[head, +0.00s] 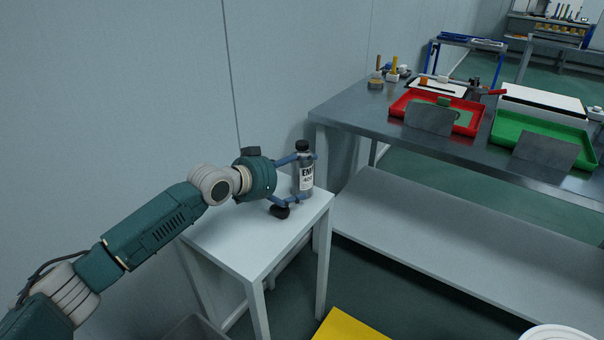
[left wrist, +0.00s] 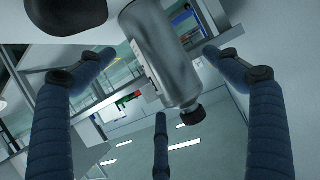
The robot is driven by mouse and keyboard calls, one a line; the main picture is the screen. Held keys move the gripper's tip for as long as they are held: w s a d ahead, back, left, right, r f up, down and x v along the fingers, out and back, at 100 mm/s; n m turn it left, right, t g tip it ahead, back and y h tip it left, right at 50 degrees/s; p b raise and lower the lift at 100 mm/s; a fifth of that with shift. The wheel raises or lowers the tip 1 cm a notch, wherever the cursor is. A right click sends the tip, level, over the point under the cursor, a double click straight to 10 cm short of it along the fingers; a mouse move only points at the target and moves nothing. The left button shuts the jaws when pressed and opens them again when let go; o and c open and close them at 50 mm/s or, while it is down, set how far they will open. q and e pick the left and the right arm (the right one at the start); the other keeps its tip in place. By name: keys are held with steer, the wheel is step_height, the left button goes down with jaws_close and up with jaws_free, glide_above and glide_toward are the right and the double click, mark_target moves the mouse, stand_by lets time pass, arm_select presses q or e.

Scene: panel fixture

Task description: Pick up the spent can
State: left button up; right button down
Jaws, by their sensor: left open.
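The spent can (head: 303,173) is a grey metal canister with a black cap and a white label whose visible letters begin "EM". It stands upright near the far right corner of the small white table (head: 235,246). My left gripper (head: 305,181) is open and reaches in level from the left, with blue fingers on both sides of the can. In the left wrist view the can (left wrist: 162,55) lies between the spread fingers (left wrist: 160,85), with visible gaps beside it. I cannot tell whether any finger touches it. My right gripper is not in view.
The wall (head: 120,90) runs close behind the small table. A steel bench (head: 365,119) to the right bears a red tray (head: 398,105), a green tray (head: 503,137) and tools. A low grey shelf (head: 420,230) lies below it. Something yellow (head: 348,327) is at the bottom edge.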

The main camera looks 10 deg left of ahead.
mark_target(306, 170)
arm_select(q)
steer(key=x, duration=0.4)
steer(key=shift+w+d+b, duration=0.1)
steer(key=shift+d+b, duration=0.05)
steer(key=shift+b, duration=0.15)
steer(key=shift+r, duration=0.1)
steer(key=c, duration=1.3)
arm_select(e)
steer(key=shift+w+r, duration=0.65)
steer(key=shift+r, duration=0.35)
